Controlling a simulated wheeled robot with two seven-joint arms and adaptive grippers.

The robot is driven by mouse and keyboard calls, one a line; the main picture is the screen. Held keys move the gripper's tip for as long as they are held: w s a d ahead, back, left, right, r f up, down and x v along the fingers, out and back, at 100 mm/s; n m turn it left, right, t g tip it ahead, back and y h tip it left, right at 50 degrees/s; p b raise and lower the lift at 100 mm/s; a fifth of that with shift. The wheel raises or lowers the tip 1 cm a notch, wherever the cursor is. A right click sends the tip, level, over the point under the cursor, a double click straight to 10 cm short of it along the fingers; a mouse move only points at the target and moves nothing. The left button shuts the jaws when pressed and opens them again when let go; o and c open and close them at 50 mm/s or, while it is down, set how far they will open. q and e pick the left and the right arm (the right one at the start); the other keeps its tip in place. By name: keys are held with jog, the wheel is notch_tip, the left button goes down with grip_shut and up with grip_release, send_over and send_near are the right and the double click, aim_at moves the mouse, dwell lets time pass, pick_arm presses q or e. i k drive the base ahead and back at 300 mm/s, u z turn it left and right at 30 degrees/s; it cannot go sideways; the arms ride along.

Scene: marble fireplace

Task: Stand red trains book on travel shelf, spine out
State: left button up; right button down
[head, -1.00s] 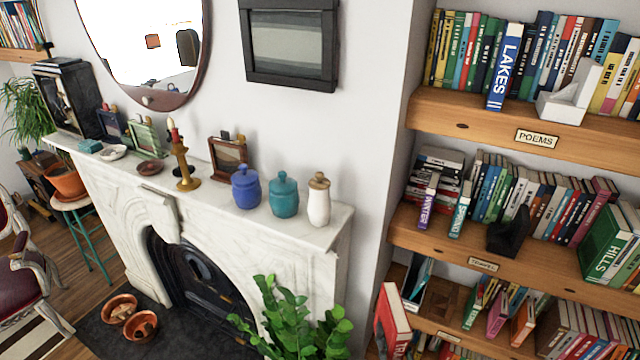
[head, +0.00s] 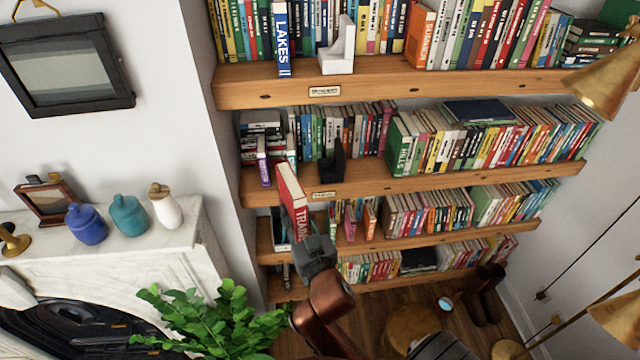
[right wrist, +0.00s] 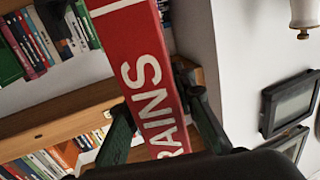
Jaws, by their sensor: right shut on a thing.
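The red trains book (head: 291,187) is held upright but tilted in front of the shelves, its red spine with white letters facing me. My right gripper (head: 308,240) is shut on its lower part. In the right wrist view the red spine (right wrist: 148,75) shows "RAINS" between the two dark fingers. Behind the book is the middle wooden shelf (head: 440,182), with a small label (head: 322,194) too blurred to read, so I cannot tell which shelf is travel. A black bookend (head: 331,167) stands on it. My left gripper is not in view.
A green HILLS book (head: 402,150) and a purple book (head: 263,168) stand on the middle shelf. The upper shelf (head: 400,87) holds the blue LAKES book (head: 282,40) and a white bookend (head: 338,55). Left are jars on the mantel (head: 150,235) and a plant (head: 205,315).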

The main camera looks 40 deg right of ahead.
aim_at(376, 168)
jog(key=z, duration=1.9)
jog(key=i, duration=1.05)
jog(key=u, duration=1.4)
